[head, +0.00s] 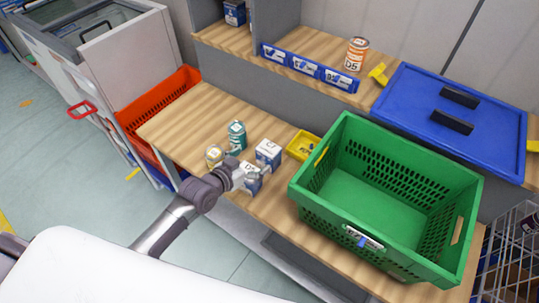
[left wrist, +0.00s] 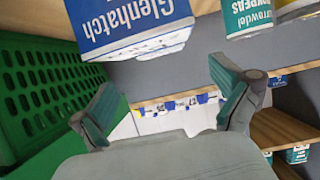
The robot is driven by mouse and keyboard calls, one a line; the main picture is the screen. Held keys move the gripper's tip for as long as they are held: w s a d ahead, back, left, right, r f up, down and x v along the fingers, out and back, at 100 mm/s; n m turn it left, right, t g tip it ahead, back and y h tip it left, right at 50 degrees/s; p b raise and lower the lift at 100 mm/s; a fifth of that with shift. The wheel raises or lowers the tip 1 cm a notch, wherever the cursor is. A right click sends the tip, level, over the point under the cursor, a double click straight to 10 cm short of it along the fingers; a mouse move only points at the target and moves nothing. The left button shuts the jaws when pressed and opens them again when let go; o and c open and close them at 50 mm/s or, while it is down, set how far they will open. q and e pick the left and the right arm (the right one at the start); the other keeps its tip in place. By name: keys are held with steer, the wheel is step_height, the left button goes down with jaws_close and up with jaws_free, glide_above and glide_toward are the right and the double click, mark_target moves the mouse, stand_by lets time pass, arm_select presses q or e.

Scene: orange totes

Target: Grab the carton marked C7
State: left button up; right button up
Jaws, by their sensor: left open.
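Two small blue-and-white cartons stand on the wooden counter in the head view: a back carton (head: 268,152) and a front carton (head: 252,183), partly hidden by my left gripper. I cannot read C7 on either. My left gripper (head: 247,174) is beside the front carton, at the end of the arm coming from the left. In the left wrist view, its two fingers (left wrist: 163,80) are spread with nothing between them. A blue-and-white carton reading "Glenhatch" (left wrist: 130,25) is beyond the fingertips, at the top. My right gripper is not in view.
A teal can (head: 237,135) and a yellowish can (head: 214,155) stand close to the gripper. A yellow tray (head: 303,144) and a green crate (head: 345,205) are to the right. An orange tote (head: 158,105) is at left.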

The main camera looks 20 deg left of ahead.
mark_target(264, 153)
arm_select(q)
steer(key=x, duration=0.7)
steer(key=shift+s+a+f, duration=0.1)
steer(key=shift+f, duration=0.15)
steer(key=shift+s, duration=0.1)
steer(key=c, duration=1.3)
steer(key=shift+r, duration=0.2)
steer(key=shift+c, duration=0.7)
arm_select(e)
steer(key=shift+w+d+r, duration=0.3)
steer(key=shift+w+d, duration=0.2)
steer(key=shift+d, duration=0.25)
